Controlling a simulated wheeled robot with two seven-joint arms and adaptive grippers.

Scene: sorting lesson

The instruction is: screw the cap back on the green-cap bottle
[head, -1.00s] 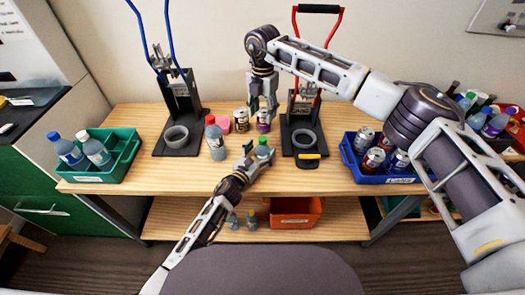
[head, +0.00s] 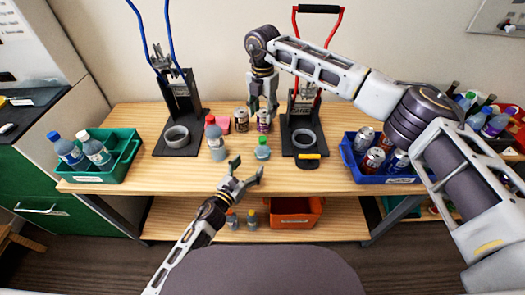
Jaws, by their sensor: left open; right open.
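The green-cap bottle (head: 262,148) stands upright on the wooden table near its front edge, left of the red-handled press. Its green top is on the bottle's neck; I cannot tell how tightly it sits. My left gripper (head: 247,170) is open and empty, below and in front of the bottle, apart from it. My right gripper (head: 263,106) points down behind the bottle, open, near the cans. It is apart from the green-cap bottle.
A red-cap bottle (head: 215,138), a pink block (head: 241,125) and two cans stand nearby. A blue-handled press (head: 178,110) and a red-handled press (head: 303,125) flank them. A green crate (head: 105,175) with bottles is left; a blue crate (head: 377,178) with cans is right.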

